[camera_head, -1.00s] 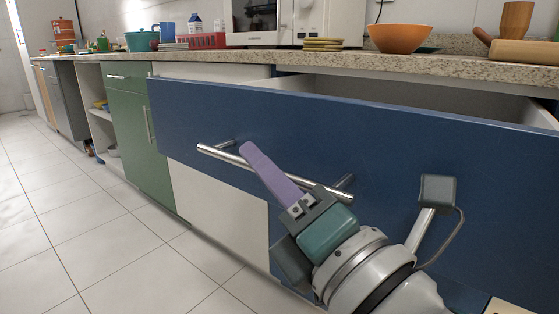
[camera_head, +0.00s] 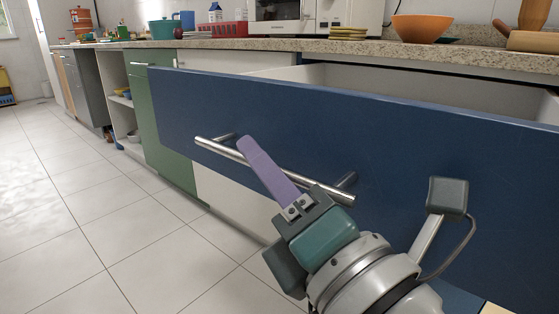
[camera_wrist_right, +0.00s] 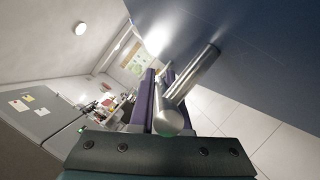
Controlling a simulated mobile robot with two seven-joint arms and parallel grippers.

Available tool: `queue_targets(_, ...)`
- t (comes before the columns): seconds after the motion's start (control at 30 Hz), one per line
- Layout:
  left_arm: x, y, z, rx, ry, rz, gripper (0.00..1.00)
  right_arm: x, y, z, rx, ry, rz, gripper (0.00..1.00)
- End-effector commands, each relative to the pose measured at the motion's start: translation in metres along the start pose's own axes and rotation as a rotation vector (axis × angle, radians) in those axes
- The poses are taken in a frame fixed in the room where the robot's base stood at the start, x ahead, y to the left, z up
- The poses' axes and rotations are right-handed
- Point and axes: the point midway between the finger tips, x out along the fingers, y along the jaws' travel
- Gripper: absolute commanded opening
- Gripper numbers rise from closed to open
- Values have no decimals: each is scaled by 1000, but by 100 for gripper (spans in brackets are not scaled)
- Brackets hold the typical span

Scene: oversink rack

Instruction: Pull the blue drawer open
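The blue drawer (camera_head: 290,125) stands pulled out from under the counter, with its pale interior (camera_head: 400,82) showing behind the front. Its long metal bar handle (camera_head: 215,150) is on the front face. My right gripper (camera_head: 250,145) is at the handle, its purple finger crossing the bar near the middle; the other finger is hidden in the head view. In the right wrist view the bar (camera_wrist_right: 195,75) runs at the purple fingers (camera_wrist_right: 151,95), which are close together with the bar's end covering part of them. My left gripper is out of view.
A green cabinet (camera_head: 170,130) and open shelves lie left. The tiled floor (camera_head: 80,220) in front is clear.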

Motion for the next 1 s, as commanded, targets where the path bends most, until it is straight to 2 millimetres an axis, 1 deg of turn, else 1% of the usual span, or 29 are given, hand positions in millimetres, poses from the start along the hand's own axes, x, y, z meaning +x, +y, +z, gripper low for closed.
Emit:
queue_targets(0.03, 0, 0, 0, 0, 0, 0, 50, 0, 0, 0, 0, 0, 0, 19)
queue_targets(0.27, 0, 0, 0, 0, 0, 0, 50, 0, 0, 0, -1, 0, 0, 45)
queue_targets(0.47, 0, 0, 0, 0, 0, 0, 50, 0, 0, 0, -1, 0, 0, 45)
queue_targets(0.57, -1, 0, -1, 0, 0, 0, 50, -4, 0, 0, 0, 0, -1, 45)
queue_targets(0.67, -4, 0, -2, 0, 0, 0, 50, -16, 0, 0, 0, 1, -4, 45)
queue_targets(0.9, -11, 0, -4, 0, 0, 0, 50, -65, 0, 0, 0, 1, -6, 45)
queue_targets(1.0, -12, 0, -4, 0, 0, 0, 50, -82, 0, 0, 0, 1, -4, 45)
